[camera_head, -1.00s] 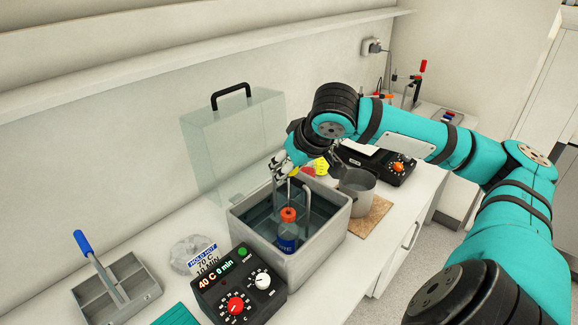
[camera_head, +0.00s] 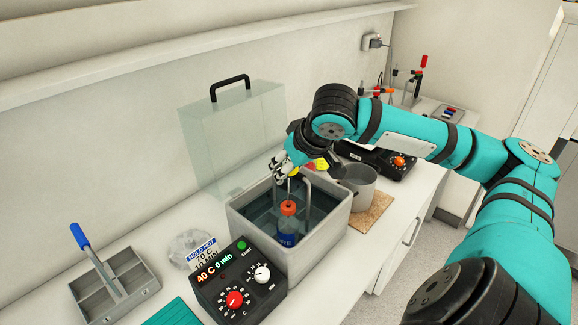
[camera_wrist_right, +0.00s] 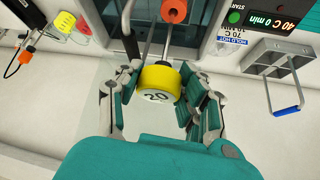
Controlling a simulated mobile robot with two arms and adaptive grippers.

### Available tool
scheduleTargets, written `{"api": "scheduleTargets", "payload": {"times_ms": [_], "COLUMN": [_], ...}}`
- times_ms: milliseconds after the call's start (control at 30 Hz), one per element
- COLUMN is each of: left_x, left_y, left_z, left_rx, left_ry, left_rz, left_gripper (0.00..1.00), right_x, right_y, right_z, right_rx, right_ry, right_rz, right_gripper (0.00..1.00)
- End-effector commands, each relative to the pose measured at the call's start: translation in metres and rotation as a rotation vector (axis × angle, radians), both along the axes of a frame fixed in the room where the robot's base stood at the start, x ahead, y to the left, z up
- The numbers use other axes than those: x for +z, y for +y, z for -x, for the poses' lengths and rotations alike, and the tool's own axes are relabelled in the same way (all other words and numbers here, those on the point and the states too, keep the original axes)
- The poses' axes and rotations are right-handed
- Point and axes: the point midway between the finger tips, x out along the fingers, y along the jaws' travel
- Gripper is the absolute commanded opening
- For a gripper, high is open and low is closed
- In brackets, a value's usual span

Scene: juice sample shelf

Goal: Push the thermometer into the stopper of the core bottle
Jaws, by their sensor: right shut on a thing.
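The core bottle (camera_head: 287,238) is blue-labelled with an orange stopper (camera_head: 288,207) and stands upright in the water bath. My right gripper (camera_head: 282,168) is above it, shut on the thermometer's yellow head, marked 20 in the right wrist view (camera_wrist_right: 159,86). The thin stem (camera_head: 290,188) points down to the stopper and seems to meet it; I cannot tell how deep it goes. The stopper also shows at the top of the right wrist view (camera_wrist_right: 173,9). My left gripper is not in view.
The grey bath (camera_head: 318,230) has a bent metal tube (camera_head: 309,184) beside the bottle. A control box (camera_head: 238,283) stands in front, a metal pot (camera_head: 358,182) to the right, a clear lid (camera_head: 225,140) behind, and a grey divided tray (camera_head: 118,287) at the left.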

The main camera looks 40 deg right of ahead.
Motion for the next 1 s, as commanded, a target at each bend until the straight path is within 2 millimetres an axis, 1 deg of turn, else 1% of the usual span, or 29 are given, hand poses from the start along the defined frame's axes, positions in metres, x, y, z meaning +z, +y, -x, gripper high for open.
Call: {"api": "scheduleTargets", "payload": {"times_ms": [500, 833, 1000], "left_x": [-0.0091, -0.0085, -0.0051], "left_y": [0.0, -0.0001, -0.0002], "left_z": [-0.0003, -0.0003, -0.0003], "left_rx": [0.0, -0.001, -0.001], "left_ry": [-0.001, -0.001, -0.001], "left_rz": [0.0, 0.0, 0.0], "left_gripper": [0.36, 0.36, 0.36], "right_x": [-0.0115, -0.0111, -0.0105], "right_y": [-0.0001, -0.0001, -0.0003], "right_z": [0.0002, 0.0001, 0.0], "right_rx": [-0.001, -0.001, -0.001], "right_ry": [0.0, 0.0, 0.002], "right_rz": [0.001, 0.001, 0.0], "right_gripper": [0.0, 0.0, 0.0]}}
